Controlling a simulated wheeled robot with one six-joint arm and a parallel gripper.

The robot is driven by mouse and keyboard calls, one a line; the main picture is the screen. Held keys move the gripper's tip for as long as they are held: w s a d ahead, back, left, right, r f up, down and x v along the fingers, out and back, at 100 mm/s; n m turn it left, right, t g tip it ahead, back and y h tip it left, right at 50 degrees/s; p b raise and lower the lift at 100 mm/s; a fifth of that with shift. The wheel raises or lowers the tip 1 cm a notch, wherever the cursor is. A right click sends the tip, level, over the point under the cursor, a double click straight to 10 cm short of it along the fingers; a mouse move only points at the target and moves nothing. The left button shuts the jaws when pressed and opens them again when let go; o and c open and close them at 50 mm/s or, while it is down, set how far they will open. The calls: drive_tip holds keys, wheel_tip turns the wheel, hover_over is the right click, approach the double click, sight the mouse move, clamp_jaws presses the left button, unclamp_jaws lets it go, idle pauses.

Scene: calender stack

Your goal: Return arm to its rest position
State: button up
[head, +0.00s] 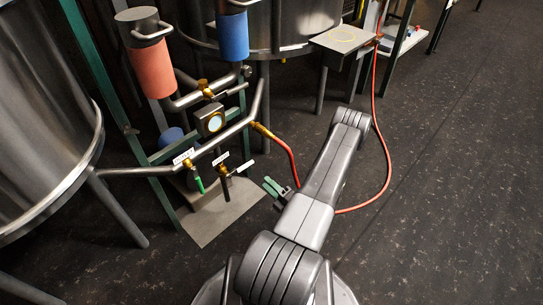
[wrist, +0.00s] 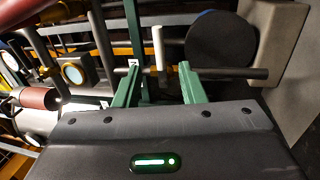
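My arm reaches forward from the bottom of the head view, bent at a grey elbow. My gripper (head: 273,187) has green fingers and is to the right of the valves, over the floor. In the wrist view the two green fingers (wrist: 160,87) stand apart with nothing held between them. A pale upright bar (wrist: 158,48) shows beyond the gap; I cannot tell how far away it is.
A pipe rig carries a green-handled valve (head: 198,181), a dark-handled valve (head: 226,184) and a round gauge (head: 212,123). A red hose (head: 385,150) loops behind and right of my arm. A steel tank (head: 45,110) stands left. Dark floor (head: 450,200) is open right.

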drive_tip(key=b+x, duration=0.3)
drive_tip(key=x, duration=1)
drive_tip(key=shift+w+a+r, duration=0.2)
drive_tip(key=shift+a, duration=0.1)
drive_tip(key=p, duration=0.3)
approach(249, 165)
drive_tip(key=shift+n, duration=0.4)
drive_tip(key=b+x, duration=0.2)
drive_tip(key=x, duration=1)
drive_tip(key=shift+w+a+b, duration=0.1)
drive_tip(key=shift+a+b, duration=0.2)
drive_tip(key=shift+b, duration=0.05)
drive_tip(key=shift+r+n, duration=0.3)
drive_tip(key=shift+n, duration=0.3)
